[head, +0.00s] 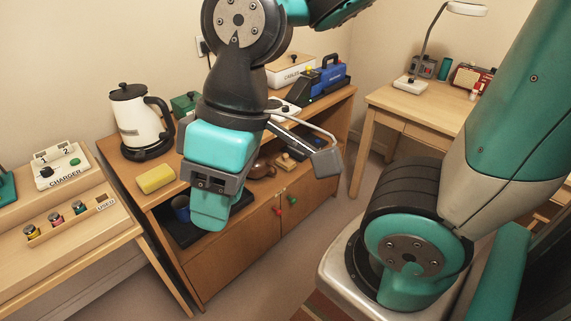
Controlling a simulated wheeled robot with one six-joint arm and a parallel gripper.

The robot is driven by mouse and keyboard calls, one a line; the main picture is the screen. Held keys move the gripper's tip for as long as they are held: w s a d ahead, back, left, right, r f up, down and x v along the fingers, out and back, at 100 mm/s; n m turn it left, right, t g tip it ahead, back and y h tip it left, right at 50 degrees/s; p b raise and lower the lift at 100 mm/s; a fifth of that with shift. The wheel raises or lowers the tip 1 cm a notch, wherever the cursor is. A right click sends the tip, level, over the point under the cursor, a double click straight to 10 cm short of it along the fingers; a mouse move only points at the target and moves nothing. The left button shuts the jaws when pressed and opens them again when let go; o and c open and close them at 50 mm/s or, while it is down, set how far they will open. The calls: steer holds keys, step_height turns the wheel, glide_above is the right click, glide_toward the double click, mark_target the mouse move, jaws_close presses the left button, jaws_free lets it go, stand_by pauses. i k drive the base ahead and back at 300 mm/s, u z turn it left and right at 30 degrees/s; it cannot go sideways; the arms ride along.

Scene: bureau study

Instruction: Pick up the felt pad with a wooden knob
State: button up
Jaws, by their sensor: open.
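My gripper (212,212) hangs in front of the wooden cabinet (222,260), pointing down, with its jaws open. No object shows between the jaws, though the view of the gap is poor. I cannot clearly make out a felt pad with a wooden knob. A small tan piece with a darker top (285,160) lies in the cabinet's open shelf, right of my gripper; it is too small to tell whether it is the pad. A brown rounded object (262,166) sits beside it, partly hidden by my arm.
A desk (420,110) stands right; a table with a charger (58,170) stands left. Floor shows between.

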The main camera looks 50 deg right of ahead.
mark_target(284, 162)
steer(key=z, duration=1.2)
